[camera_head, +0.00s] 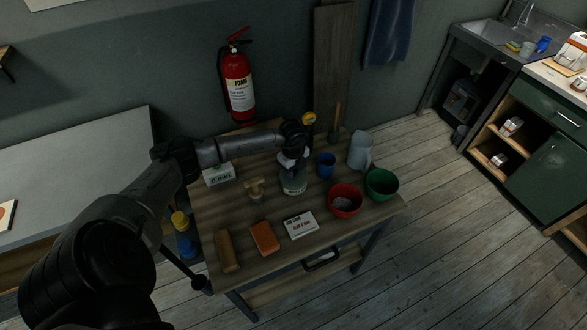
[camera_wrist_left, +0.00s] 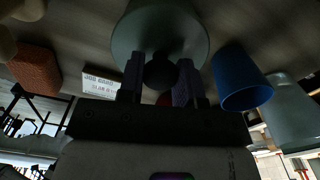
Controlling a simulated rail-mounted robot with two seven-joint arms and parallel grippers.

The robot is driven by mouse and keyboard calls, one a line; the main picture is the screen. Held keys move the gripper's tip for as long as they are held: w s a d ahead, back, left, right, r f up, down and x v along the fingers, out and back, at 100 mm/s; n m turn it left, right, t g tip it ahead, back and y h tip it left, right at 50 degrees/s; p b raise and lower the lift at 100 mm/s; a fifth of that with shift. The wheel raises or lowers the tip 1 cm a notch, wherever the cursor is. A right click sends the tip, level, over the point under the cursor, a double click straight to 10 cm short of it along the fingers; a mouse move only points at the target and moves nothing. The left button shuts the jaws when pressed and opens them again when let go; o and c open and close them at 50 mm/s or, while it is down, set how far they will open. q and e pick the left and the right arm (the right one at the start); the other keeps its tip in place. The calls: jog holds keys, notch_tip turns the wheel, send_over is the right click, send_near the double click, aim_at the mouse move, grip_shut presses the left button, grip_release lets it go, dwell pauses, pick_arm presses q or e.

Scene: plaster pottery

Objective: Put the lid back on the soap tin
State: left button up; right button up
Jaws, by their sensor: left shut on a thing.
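The soap tin (camera_head: 293,186) is a round grey-green container near the middle of the wooden table. My left gripper (camera_head: 291,164) is directly over it, pointing down, and covers part of its top. In the left wrist view, my left gripper (camera_wrist_left: 160,75) is shut on the dark round knob of the lid (camera_wrist_left: 160,22). The lid is a pale grey-green disc there. I cannot tell whether the lid touches the tin's rim or hangs just above it. My right gripper is not in view.
A blue cup (camera_head: 326,166), a grey jug (camera_head: 360,151), a red bowl (camera_head: 345,200) and a green bowl (camera_head: 382,184) stand to the right. A wooden tool (camera_head: 255,189) and white box (camera_head: 219,174) are left. An orange sponge (camera_head: 265,238) and white card (camera_head: 300,225) lie in front.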

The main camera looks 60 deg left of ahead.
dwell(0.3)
pick_arm(q)
jog(key=o, duration=1.5)
jog(key=shift+r, duration=0.1)
jog(key=shift+r+p, duration=1.65)
jog(key=shift+r, duration=0.15)
jog(key=shift+r+p, duration=1.45)
jog(key=shift+r, duration=0.2)
jog(key=shift+c, duration=0.2)
